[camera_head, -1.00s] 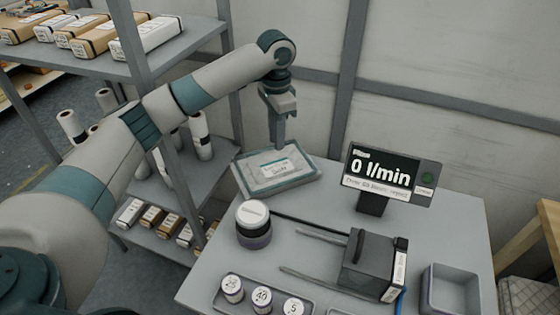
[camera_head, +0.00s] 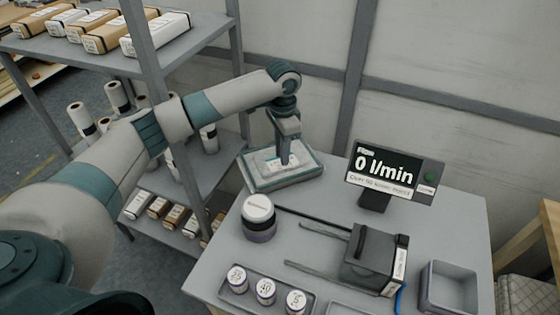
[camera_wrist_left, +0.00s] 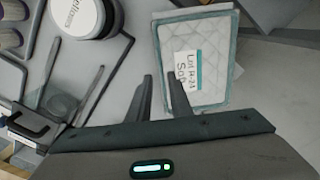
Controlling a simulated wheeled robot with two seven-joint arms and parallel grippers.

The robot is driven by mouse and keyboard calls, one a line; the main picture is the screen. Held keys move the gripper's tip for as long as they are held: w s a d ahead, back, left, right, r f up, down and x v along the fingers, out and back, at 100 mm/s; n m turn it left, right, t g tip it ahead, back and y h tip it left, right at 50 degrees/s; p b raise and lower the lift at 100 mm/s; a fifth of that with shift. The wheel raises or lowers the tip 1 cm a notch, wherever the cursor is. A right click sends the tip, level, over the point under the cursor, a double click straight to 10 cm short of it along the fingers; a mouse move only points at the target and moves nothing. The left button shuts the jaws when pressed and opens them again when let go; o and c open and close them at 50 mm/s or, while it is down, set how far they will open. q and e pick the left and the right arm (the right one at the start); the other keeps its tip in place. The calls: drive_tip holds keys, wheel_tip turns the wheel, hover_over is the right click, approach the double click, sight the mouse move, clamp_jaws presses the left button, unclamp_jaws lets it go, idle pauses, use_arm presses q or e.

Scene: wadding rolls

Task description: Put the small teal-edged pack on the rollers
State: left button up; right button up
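The teal-edged pack (camera_head: 262,182) is flat, pale and quilted, with a white label. It lies at the far left corner of the grey table. The pack fills the upper middle of the left wrist view (camera_wrist_left: 211,48). My left gripper (camera_head: 284,163) points down over the pack in the head view. One finger overlaps the pack's near edge in that view; contact cannot be told. Two thin dark rods, likely the rollers (camera_head: 318,271), run to a black block. My right gripper is not in view.
A black block (camera_head: 366,258) and a display (camera_head: 394,170) reading 0 l/min stand on the table (camera_head: 450,222). A white-lidded jar (camera_head: 258,212), a tray of small jars (camera_head: 250,293) and an empty bin (camera_head: 449,288) are nearer. Shelving (camera_head: 190,40) stands left.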

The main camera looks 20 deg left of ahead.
use_arm(q)
drive_tip(key=p, duration=0.1)
hover_over(281, 179)
drive_tip(key=shift+w+d+f, duration=0.1)
drive_tip(key=shift+f, duration=1.1)
drive_tip(key=shift+w+f, duration=0.1)
drive_tip(key=shift+f, duration=1.05)
drive_tip(key=shift+s+f+p, duration=0.1)
drive_tip(key=shift+f+p, duration=0.4)
drive_tip(key=shift+p, duration=0.05)
wheel_tip(281, 179, down, 3)
drive_tip(key=shift+f+p, duration=0.1)
drive_tip(key=shift+p, duration=0.65)
drive_tip(key=shift+f, duration=0.55)
clamp_jaws()
